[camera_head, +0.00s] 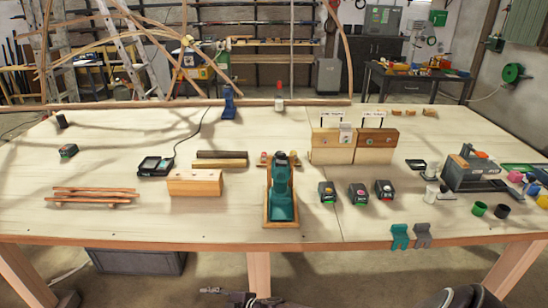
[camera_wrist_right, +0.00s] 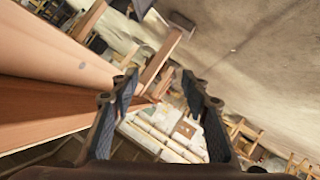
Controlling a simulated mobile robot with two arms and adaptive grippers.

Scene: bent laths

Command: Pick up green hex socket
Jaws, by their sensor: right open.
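A small green cup-like piece (camera_head: 479,208), which looks like the green hex socket, stands on the right part of the workbench (camera_head: 390,270) near its front edge. A dark, similar piece (camera_head: 502,211) stands just to its right. My right gripper (camera_wrist_right: 162,82) shows in the right wrist view with its two dark fingers apart and nothing between them. The socket cannot be made out in that view. A dark jointed piece of my arms shows at the bottom edge of the head view, but I cannot tell which arm it belongs to.
A grey machine (camera_head: 470,172) stands behind the socket. Pink and yellow pieces (camera_head: 530,184) lie to the right. Teal and grey clips (camera_head: 400,236) sit at the front edge. Large wooden beams (camera_wrist_right: 45,90) fill the left of the right wrist view.

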